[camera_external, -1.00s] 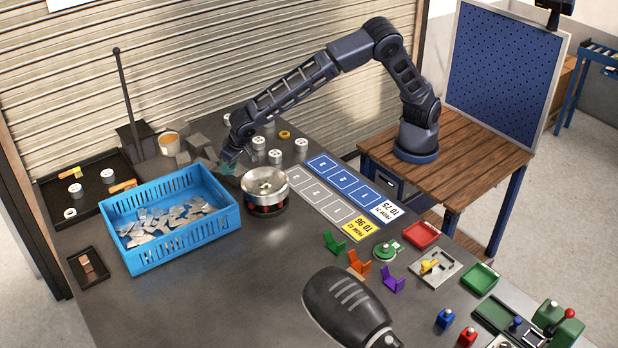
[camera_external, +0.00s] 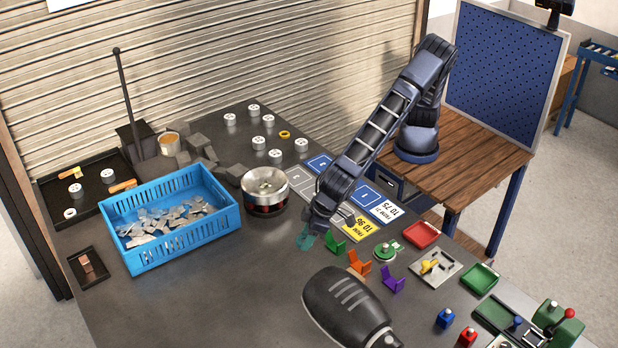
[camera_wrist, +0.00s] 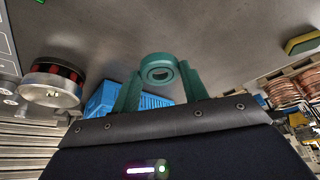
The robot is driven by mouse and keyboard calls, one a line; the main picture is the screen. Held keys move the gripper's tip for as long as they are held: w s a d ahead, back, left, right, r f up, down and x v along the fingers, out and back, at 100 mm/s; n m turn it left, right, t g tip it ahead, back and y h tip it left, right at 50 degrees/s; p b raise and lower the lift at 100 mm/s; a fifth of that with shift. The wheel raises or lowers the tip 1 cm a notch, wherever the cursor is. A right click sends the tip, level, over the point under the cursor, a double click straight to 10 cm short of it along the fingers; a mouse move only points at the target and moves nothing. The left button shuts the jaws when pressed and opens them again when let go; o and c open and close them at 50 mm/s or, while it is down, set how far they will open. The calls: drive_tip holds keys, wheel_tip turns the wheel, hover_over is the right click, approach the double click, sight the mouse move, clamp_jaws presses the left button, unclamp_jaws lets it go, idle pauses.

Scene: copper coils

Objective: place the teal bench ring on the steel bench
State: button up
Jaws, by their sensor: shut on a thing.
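My gripper (camera_external: 307,240) is low over the front middle of the steel bench (camera_external: 230,305), just left of a green bracket. In the wrist view my gripper (camera_wrist: 160,80) has its two teal fingers closed on the teal bench ring (camera_wrist: 160,64), which sits between the fingertips. Bare grey bench surface shows beyond it. The external view is too small to separate the ring from the fingers, or to tell how far it is above the bench.
Green (camera_external: 335,243), orange (camera_external: 359,263) and purple (camera_external: 392,280) brackets stand right of my gripper. A black rounded object (camera_external: 345,305) lies in front. A metal bowl (camera_external: 264,187) and blue crate (camera_external: 170,245) are left. Bare bench lies between crate and black object.

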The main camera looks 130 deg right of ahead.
drive_tip(key=s+a+n, duration=0.1)
drive_tip(key=s+a, duration=0.3)
drive_tip(key=a, duration=0.5)
drive_tip(key=s+a+n, duration=0.2)
drive_tip(key=s+a, duration=0.1)
drive_tip(key=a, duration=0.6)
drive_tip(key=n+y, duration=0.2)
hover_over(404, 319)
drive_tip(key=s, duration=0.1)
drive_tip(key=shift+t, duration=0.3)
drive_tip(key=f, duration=2)
drive_tip(key=shift+s+a, duration=0.1)
drive_tip(key=shift+a, duration=0.15)
drive_tip(key=o, duration=1)
drive_tip(key=shift+f, duration=0.1)
drive_tip(key=shift+o, duration=0.2)
drive_tip(key=v, duration=1.2)
drive_tip(key=shift+a, duration=0.2)
